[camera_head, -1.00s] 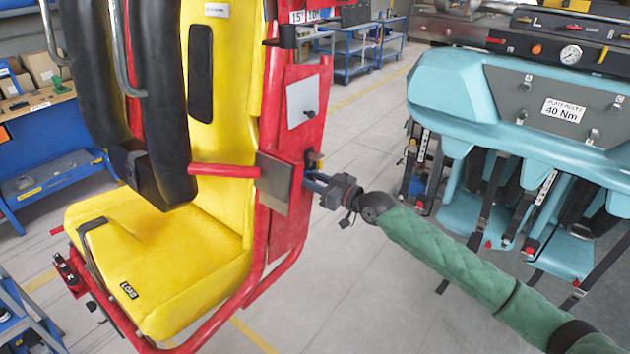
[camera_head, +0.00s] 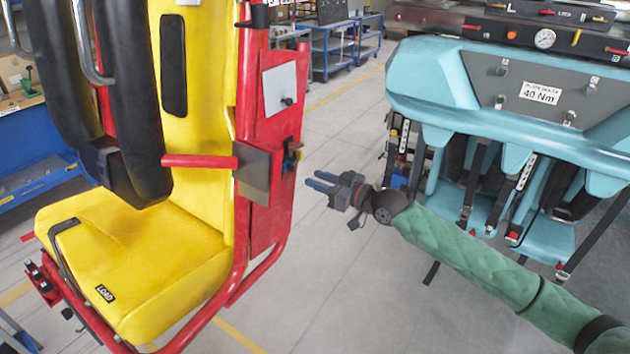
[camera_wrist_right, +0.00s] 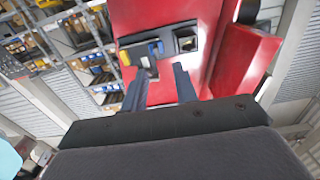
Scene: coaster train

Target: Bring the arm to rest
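My right gripper (camera_head: 318,187) is at the end of the green-sleeved arm, in the free space between the yellow and red seat (camera_head: 190,240) and the teal seat unit. Its two blue fingers are apart with nothing between them. It points left at the seat's red side frame (camera_head: 275,170), with a clear gap. In the right wrist view the open fingers (camera_wrist_right: 160,85) point at the red frame, which carries a small latch with yellow and blue parts (camera_wrist_right: 142,52). A similar small blue and yellow part (camera_head: 292,153) shows on the frame's edge in the head view. My left gripper is not in view.
The teal seat unit (camera_head: 480,85) with hanging straps stands to the right, close to my right arm. A black padded restraint (camera_head: 140,150) hangs over the yellow seat. Blue carts (camera_head: 335,45) stand at the back. Grey floor (camera_head: 340,290) is clear below the gripper.

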